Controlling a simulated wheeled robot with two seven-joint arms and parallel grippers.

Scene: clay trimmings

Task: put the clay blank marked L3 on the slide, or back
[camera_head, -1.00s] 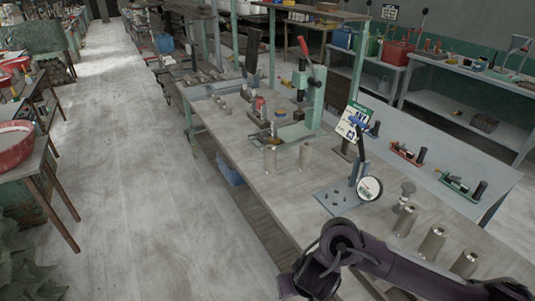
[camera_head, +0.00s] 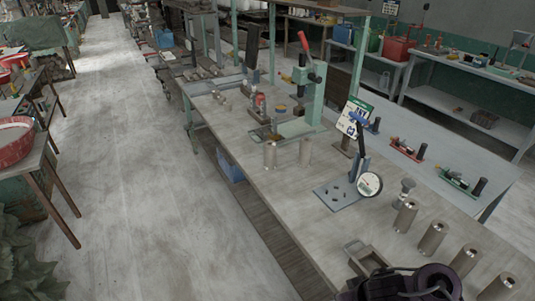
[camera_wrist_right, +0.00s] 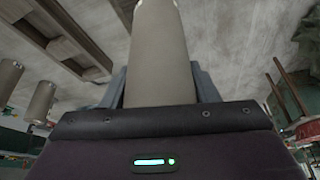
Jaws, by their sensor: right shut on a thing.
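My right gripper (camera_wrist_right: 161,88) is shut on a grey-brown cylindrical clay blank (camera_wrist_right: 158,40) in the right wrist view. No marking is legible on it, so I cannot tell whether it is L3. In the head view only dark links of my arm show at the bottom right; the gripper and held blank are hidden or out of frame there. I cannot identify the slide for certain. My left gripper is not in view.
A shallow tray with a handle (camera_head: 368,258) lies near the front edge, beside my arm. A sign (camera_head: 354,115) stands behind.

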